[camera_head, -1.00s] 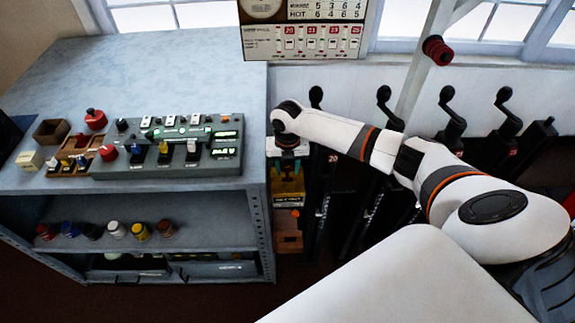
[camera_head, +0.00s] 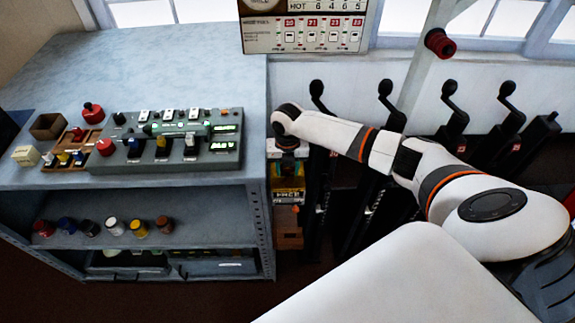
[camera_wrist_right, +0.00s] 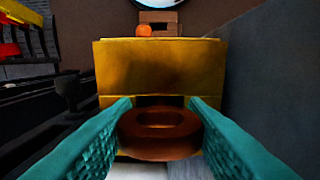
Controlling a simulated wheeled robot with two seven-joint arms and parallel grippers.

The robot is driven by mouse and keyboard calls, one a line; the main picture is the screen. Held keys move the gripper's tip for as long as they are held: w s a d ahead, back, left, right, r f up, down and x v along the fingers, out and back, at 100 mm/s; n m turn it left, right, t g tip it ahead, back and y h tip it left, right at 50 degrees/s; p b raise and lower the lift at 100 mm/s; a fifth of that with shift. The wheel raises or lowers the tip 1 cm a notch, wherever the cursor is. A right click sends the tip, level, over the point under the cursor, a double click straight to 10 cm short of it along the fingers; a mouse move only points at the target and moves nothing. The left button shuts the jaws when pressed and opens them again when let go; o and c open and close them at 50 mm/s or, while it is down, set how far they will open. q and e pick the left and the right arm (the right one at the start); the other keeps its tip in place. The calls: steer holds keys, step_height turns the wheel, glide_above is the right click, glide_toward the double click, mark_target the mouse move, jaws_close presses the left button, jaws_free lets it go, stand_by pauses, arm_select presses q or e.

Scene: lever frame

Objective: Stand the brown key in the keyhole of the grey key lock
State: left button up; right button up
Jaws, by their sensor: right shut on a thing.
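The brown key (camera_wrist_right: 160,146) shows in the right wrist view as a ring-shaped head between the teal fingers of my right gripper (camera_wrist_right: 160,104). The fingers are shut on it. Its shank is hidden below the ring. In the head view my right gripper (camera_head: 287,154) points down just off the right end of the grey bench, above a yellow box, and the key cannot be made out there. I cannot clearly identify the grey key lock or its keyhole in either view. My left gripper is not in view.
The yellow box (camera_wrist_right: 160,68) stands just beyond the key. The bench (camera_head: 150,70) with its control panel (camera_head: 190,165) is left of the right gripper. Black levers (camera_head: 320,95) stand in a row to the right.

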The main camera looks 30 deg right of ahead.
steer(key=o, duration=1)
step_height(320, 180, up, 7)
steer(key=p, duration=0.7)
steer(key=shift+r, duration=0.1)
